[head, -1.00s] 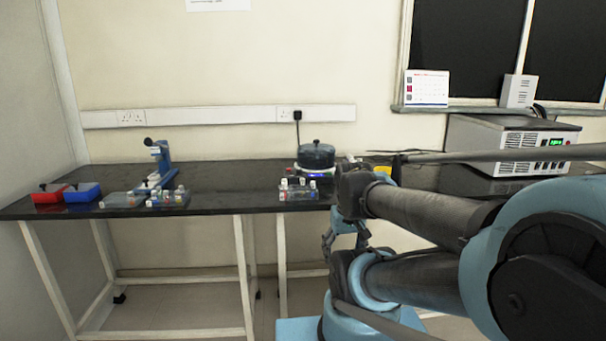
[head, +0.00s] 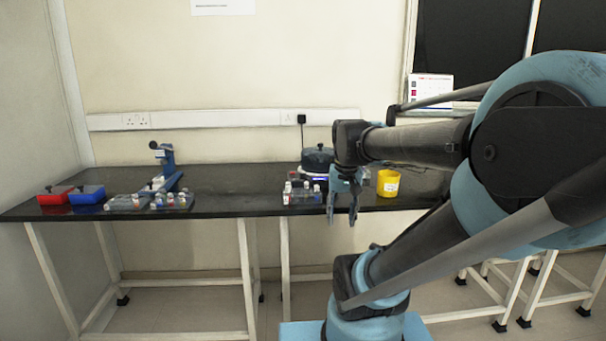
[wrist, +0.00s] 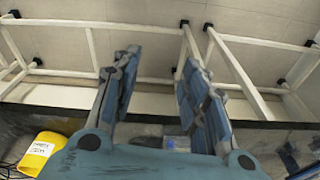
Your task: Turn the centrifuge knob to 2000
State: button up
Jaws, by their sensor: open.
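The centrifuge (head: 317,159) is a round dark blue pot-like device with a lid, on the bench at the back, right of middle in the head view. My gripper's wrist partly covers its right side. A blue-lit strip shows low on its front; the knob and its number marks cannot be made out. My gripper (head: 343,215) hangs with its fingers pointing down at the bench's front edge, in front and to the right of the centrifuge. In the wrist view my gripper (wrist: 158,62) has its fingers spread with nothing between them. The centrifuge cannot be made out there.
A rack of tubes (head: 301,193) stands just left of my gripper, and a yellow cup (head: 388,183) stands right of it. Further left are a blue stand (head: 166,160), blue box (head: 87,194) and red box (head: 54,195). The bench middle (head: 240,185) is clear.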

jog(key=w+a+r+m, duration=0.1)
jog(key=w+r+m, duration=0.1)
jog(key=w+r, duration=0.65)
notch_tip(320, 180, up, 9)
jog(key=m+g, duration=0.2)
jog(key=m, duration=0.3)
send_over(303, 176)
jog(key=w, duration=0.1)
notch_tip(303, 176, down, 17)
jog(key=shift+w+r, duration=0.1)
jog(key=shift+w, duration=0.05)
grip_shut()
